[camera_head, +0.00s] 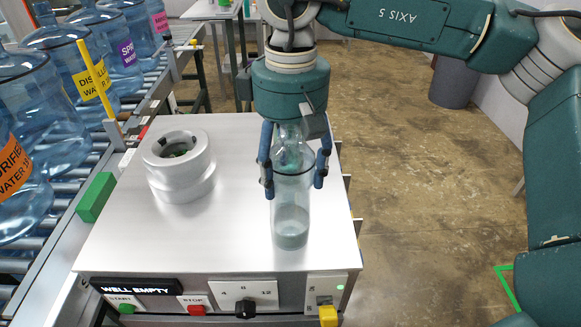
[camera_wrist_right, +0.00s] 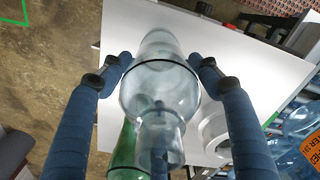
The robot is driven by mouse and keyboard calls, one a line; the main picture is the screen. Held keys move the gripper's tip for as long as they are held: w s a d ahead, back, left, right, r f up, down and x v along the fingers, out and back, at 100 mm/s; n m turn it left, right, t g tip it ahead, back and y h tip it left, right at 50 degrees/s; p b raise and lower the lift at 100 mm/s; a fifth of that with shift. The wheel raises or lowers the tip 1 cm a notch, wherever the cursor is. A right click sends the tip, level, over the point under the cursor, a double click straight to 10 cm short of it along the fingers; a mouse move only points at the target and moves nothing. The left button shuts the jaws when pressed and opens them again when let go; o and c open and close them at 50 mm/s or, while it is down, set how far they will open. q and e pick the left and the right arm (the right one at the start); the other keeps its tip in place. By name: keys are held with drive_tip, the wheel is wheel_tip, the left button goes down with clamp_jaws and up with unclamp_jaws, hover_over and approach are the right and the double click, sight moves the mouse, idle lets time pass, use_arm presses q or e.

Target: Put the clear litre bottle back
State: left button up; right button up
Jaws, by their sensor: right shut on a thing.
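The clear litre bottle (camera_head: 291,205) stands upright over the front right part of the steel machine top (camera_head: 235,190). A dark band rings its upper body. I cannot tell whether its base touches the top. My right gripper (camera_head: 294,170) points down from above and is shut on the bottle, one blue finger on each side. In the right wrist view the bottle (camera_wrist_right: 158,88) lies between the two blue fingers (camera_wrist_right: 160,72). The bottle's neck is partly hidden up inside the gripper. My left gripper is not in view.
A round metal well (camera_head: 180,165) stands left of the bottle. The front panel has a "WELL EMPTY" display (camera_head: 135,287), buttons and a dial (camera_head: 245,308). Large blue water jugs (camera_head: 85,70) line the roller conveyor at left. A grey bin (camera_head: 455,80) stands on the floor behind.

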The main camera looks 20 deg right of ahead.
drive_tip(key=shift+f, duration=0.1)
drive_tip(key=o, duration=1.9)
wheel_tip(320, 180, up, 12)
drive_tip(key=shift+r+b, duration=0.15)
drive_tip(key=shift+b, duration=0.2)
